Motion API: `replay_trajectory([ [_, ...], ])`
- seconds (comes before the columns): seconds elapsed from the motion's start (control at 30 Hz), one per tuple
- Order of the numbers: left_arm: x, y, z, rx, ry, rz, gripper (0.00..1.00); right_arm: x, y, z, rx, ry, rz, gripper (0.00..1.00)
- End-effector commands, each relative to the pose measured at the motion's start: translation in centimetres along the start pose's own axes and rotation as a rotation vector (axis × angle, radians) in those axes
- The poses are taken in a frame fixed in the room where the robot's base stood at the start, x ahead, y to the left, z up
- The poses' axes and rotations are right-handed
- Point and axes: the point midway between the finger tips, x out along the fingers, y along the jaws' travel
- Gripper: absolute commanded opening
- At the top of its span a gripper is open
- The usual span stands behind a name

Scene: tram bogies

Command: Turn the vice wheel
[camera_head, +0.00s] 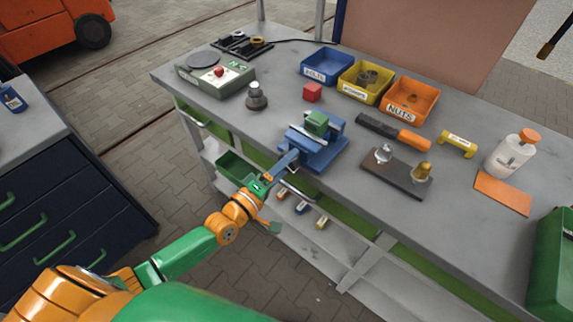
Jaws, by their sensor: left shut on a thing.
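The blue vice (322,154) stands at the front edge of the grey workbench, with a green block (317,122) at its jaws. A blue bar (286,160) runs from the vice toward the lower left, out past the bench edge. My left gripper (268,180) is at the outer end of this bar, shut on the vice wheel. The wheel is mostly hidden by the gripper, so its turn angle cannot be told. My right gripper is not in view.
A white bottle (503,160) stands right.

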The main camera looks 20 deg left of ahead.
Motion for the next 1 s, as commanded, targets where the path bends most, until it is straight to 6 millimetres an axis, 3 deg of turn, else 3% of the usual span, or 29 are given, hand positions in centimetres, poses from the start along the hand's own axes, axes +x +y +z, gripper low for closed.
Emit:
replay_trajectory([
  [1.0, 0.0, 0.0, -0.1, -0.961, 0.000, 0.002, 0.10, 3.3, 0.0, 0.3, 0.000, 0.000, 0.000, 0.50],
])
